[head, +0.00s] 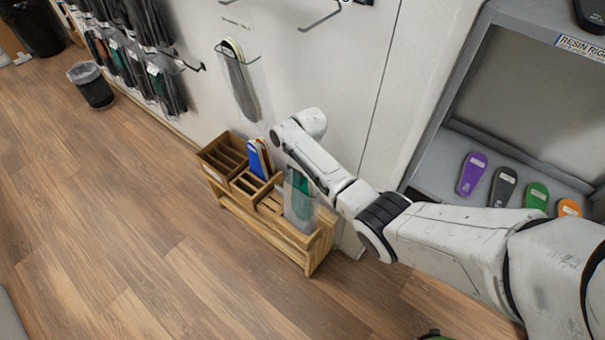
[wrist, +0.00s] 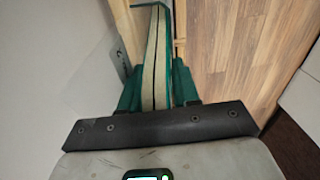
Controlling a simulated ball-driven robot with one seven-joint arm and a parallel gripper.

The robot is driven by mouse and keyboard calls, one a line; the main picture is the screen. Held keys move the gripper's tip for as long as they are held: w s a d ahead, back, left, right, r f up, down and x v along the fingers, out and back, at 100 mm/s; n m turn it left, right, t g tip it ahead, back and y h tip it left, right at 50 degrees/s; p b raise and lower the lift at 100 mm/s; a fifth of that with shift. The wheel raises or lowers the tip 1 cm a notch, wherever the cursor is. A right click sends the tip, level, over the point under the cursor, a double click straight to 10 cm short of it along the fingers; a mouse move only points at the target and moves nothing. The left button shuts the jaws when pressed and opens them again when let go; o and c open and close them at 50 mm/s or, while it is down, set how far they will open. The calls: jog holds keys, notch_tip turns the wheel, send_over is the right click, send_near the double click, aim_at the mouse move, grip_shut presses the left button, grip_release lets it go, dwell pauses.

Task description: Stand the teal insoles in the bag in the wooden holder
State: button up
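The teal insoles (head: 301,183) are upright in a clear bag (head: 297,212) at the right end of the wooden holder (head: 224,160), over the wooden bench. In the wrist view the teal insoles (wrist: 154,62) show edge-on as a pair, between the green fingers of my gripper (wrist: 157,88). The fingers press close on both sides, and the gripper looks shut on the bagged insoles. In the head view my forearm hides the fingers and the bag's upper right. I cannot tell whether the bag's bottom touches the bench.
Blue insoles (head: 257,158) stand in a middle slot of the holder. The holder sits on a low wooden bench (head: 318,250) against the white wall. A bagged insole (head: 238,80) hangs on the wall above. Several coloured insoles lie in the cabinet (head: 440,160) at right. The floor before the bench is clear.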

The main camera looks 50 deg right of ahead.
jog(key=shift+o, duration=0.3)
jog(key=shift+s+d+r+p, duration=0.15)
jog(key=shift+r+p, duration=0.25)
jog(key=shift+r, duration=1.4)
jog(key=shift+d+r+p, duration=0.2)
jog(key=shift+r+p, duration=0.25)
jog(key=shift+r, duration=1.3)
jog(key=shift+s+d+r+p, duration=0.15)
jog(key=shift+r+p, duration=0.25)
jog(key=shift+r, duration=1.4)
jog(key=s+a+f, duration=0.4)
jog(key=s+a, duration=0.1)
jog(key=a, duration=0.5)
jog(key=s+a+r, duration=0.2)
jog(key=s+a, duration=0.1)
jog(key=s, duration=0.8)
jog(key=s+a+r+m+h, duration=0.1)
jog(key=s+a, duration=0.2)
jog(key=s, duration=0.8)
jog(key=shift+s+a+r, duration=0.25)
jog(key=shift+a+r, duration=0.1)
